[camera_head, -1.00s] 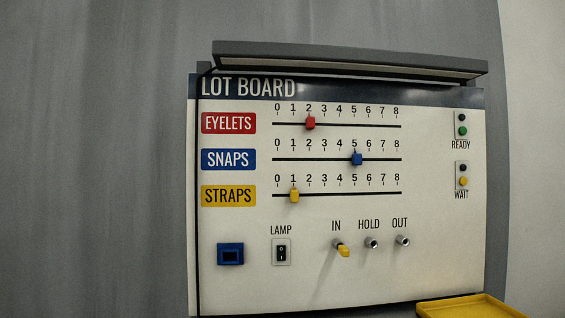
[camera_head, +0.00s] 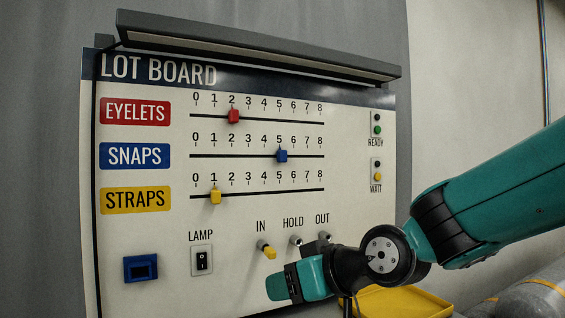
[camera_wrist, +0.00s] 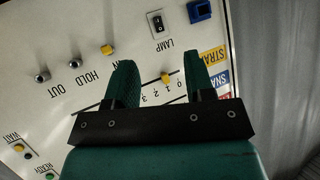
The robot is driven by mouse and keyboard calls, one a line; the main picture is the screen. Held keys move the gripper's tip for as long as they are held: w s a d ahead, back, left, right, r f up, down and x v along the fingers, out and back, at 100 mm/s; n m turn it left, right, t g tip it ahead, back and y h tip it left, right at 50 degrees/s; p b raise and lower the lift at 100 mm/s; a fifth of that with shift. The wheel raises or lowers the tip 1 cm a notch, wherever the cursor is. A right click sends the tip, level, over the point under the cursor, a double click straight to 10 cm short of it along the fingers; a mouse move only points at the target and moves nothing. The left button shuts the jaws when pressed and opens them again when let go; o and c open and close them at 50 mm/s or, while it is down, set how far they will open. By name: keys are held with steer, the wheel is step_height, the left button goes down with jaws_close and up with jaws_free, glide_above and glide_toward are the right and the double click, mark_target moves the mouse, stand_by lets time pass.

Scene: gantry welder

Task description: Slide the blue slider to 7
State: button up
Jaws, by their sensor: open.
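The blue slider (camera_head: 282,155) sits at 5 on the SNAPS track (camera_head: 240,156) of the lot board, whose scale runs from 0 to 8. In the wrist view I cannot see the blue slider; my gripper covers much of that track. My gripper (camera_head: 278,286) is in front of the lower board, below the IN and HOLD sockets and well below the blue slider. In the wrist view my gripper (camera_wrist: 158,62) has its two fingers apart with nothing held. The yellow slider (camera_wrist: 166,77) shows between them in the picture.
The red slider (camera_head: 234,116) is at 2 and the yellow slider (camera_head: 215,197) at 1. A yellow plug (camera_head: 269,252) sticks out at IN. A hood (camera_head: 260,48) overhangs the board's top. A yellow tray (camera_head: 405,302) lies at lower right, behind my arm.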

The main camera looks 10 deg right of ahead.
steer(key=w+d+r+m+t, duration=0.1)
steer(key=w+d+r+t, duration=0.2)
steer(key=w+r+t, duration=0.4)
steer(key=m+t+h+p, duration=0.2)
steer(key=t+h, duration=0.1)
steer(key=t, duration=0.2)
glide_toward(284, 156)
steer(key=p+x, duration=0.8)
steer(key=shift+w+r+p, duration=0.2)
steer(key=shift+w+p, duration=0.05)
steer(key=shift+p, duration=0.05)
steer(key=shift+w+a, duration=0.1)
steer(key=shift+w, duration=0.3)
